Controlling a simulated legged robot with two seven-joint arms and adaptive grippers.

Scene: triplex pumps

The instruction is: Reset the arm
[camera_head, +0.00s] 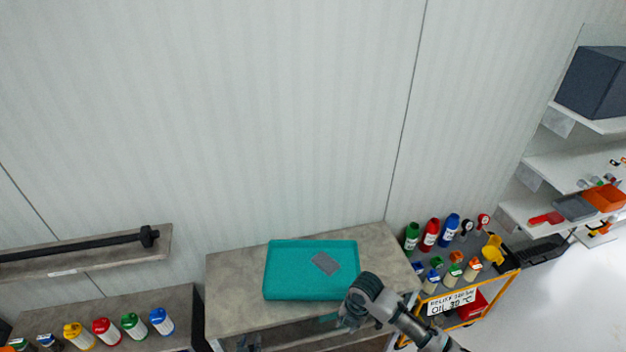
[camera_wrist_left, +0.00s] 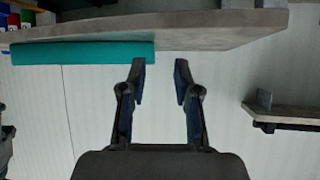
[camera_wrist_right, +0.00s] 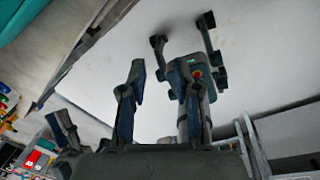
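One of my arms (camera_head: 375,303) shows in the head view, reaching in from the lower right in front of the bench. Its grey rounded joint overlaps the right front corner of the teal tray (camera_head: 290,265); I cannot tell if they touch. No gripper fingers are clear in the head view. In the left wrist view my left gripper (camera_wrist_left: 161,75) is open and empty, its fingers apart, with the teal tray (camera_wrist_left: 80,51) beyond on the bench edge. In the right wrist view my right gripper (camera_wrist_right: 166,78) is open and empty, with more robot arm parts behind it.
The tray lies on a grey bench (camera_head: 230,290) against a white wall. A trolley (camera_head: 462,302) with bottles stands to the right. Several bottles (camera_head: 120,328) line a lower bench at left, below a wall shelf (camera_head: 90,258). Shelves (camera_head: 585,150) stand at far right.

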